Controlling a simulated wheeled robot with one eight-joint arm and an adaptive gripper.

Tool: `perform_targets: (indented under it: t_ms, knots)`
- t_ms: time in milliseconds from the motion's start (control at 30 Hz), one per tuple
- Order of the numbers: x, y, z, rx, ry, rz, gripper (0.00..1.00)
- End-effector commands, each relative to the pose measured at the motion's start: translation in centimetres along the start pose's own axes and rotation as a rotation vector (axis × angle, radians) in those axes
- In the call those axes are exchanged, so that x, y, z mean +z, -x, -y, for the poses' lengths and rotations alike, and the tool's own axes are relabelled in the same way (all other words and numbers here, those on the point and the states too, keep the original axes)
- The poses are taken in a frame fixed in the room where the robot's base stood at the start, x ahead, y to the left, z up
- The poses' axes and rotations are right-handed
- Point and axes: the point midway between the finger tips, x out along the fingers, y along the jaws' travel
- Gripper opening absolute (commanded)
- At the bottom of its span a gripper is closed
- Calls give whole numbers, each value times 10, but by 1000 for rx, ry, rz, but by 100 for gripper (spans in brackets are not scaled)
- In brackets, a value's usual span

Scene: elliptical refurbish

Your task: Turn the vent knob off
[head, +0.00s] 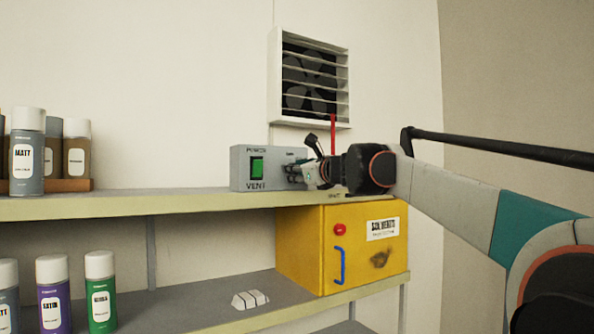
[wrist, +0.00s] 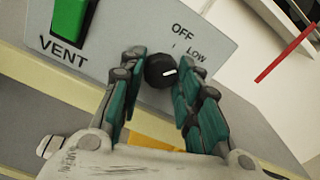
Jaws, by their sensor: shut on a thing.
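The grey vent control box (head: 239,170) stands on the upper shelf, with a lit-green power switch (head: 257,167) marked VENT. In the wrist view the box (wrist: 112,40) carries a round black knob (wrist: 158,68) with labels OFF and LOW at its upper right. The knob's white mark points right and slightly up, below LOW rather than at OFF. My gripper (wrist: 157,72) is shut on the knob, one finger on either side. In the head view my gripper (head: 291,173) is at the box's right end and hides the knob.
A louvred wall vent (head: 309,78) with a red strip (head: 333,133) hangs above the box. A yellow cabinet (head: 301,262) sits below the upper shelf (head: 180,205). Spray cans (head: 27,150) stand at left on both shelves. A white block item (head: 250,299) lies on the lower shelf.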

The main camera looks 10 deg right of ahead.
Motion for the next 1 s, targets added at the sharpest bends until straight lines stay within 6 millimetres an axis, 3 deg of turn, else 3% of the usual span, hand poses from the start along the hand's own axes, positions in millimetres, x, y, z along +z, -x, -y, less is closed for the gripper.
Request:
perform_targets:
  t_ms: [600,1000]
  knots:
    - [1,0,1,1,494,0,7]
    - [0,0,1,1,660,0,7]
